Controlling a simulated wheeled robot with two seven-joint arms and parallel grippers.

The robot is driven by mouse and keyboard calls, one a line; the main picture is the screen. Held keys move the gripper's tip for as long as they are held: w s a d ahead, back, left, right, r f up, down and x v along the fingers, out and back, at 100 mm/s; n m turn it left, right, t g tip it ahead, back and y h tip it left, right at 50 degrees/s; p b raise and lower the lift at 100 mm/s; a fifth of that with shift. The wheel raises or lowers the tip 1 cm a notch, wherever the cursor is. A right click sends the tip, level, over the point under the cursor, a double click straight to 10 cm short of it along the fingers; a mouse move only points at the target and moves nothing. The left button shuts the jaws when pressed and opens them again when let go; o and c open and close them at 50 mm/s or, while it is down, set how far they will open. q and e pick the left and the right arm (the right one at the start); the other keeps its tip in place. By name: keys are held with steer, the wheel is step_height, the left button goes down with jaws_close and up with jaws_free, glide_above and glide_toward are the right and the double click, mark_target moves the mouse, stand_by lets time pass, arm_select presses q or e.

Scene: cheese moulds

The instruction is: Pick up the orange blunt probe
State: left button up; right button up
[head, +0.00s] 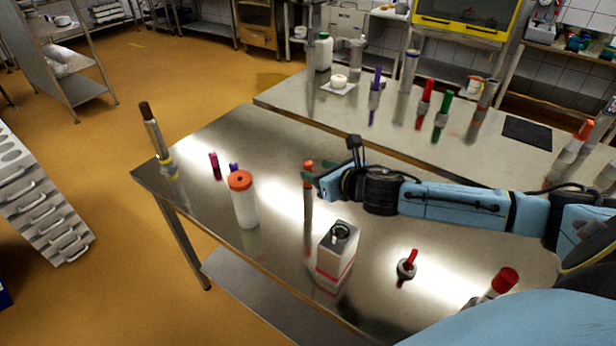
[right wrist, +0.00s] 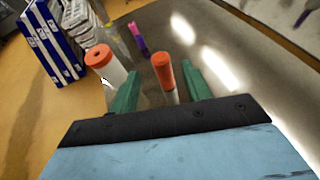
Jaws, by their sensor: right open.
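The orange blunt probe (head: 308,197) stands upright on the steel table, with an orange top and a grey metal shaft. In the right wrist view the probe (right wrist: 164,76) is between the two green fingers, nearer the right-hand one. My right gripper (head: 314,178) reaches in from the right at the height of the probe's upper part. Its fingers (right wrist: 160,88) are open, one on each side of the probe, with a gap visible on the left. My left gripper is not in view.
A white bottle with an orange lid (head: 243,200) stands left of the probe. A white box (head: 336,256) stands in front of it. A purple-red marker-like piece (head: 215,165) and a metal tool (head: 155,132) are farther left. A red-handled piece (head: 407,266) lies to the right.

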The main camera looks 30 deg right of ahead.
steer(key=x, duration=0.7)
steer(key=shift+p, duration=0.3)
steer(key=shift+d, duration=0.15)
jaws_close()
